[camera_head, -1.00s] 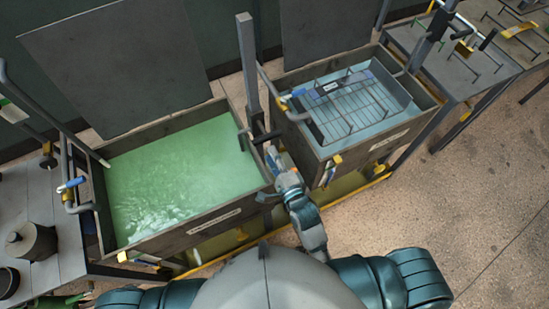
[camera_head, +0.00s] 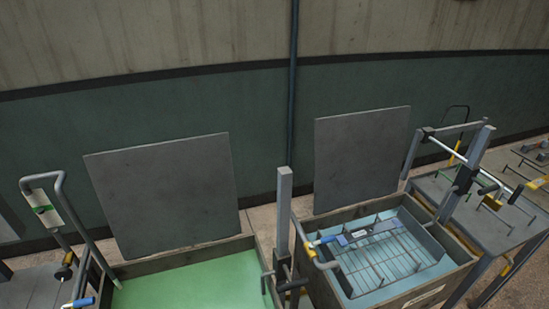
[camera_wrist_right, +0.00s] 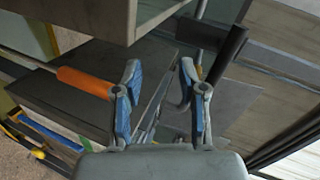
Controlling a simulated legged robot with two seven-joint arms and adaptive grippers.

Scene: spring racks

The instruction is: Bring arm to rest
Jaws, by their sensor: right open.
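My right gripper (camera_wrist_right: 160,95) shows in the right wrist view with its two blue-padded fingers apart and nothing between them. An orange-handled lever (camera_wrist_right: 85,82) lies just left of the left finger; whether they touch is unclear. A dark handle (camera_wrist_right: 228,52) is up and to the right of the right finger. Neither of my arms shows in the head view now. My left gripper is not in view.
In the head view, a tank of green liquid (camera_head: 200,287) is at lower left. A blue-liquid tank holds a wire rack (camera_head: 375,255) at right. A grey post (camera_head: 284,210) stands between them. Two grey panels stand behind.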

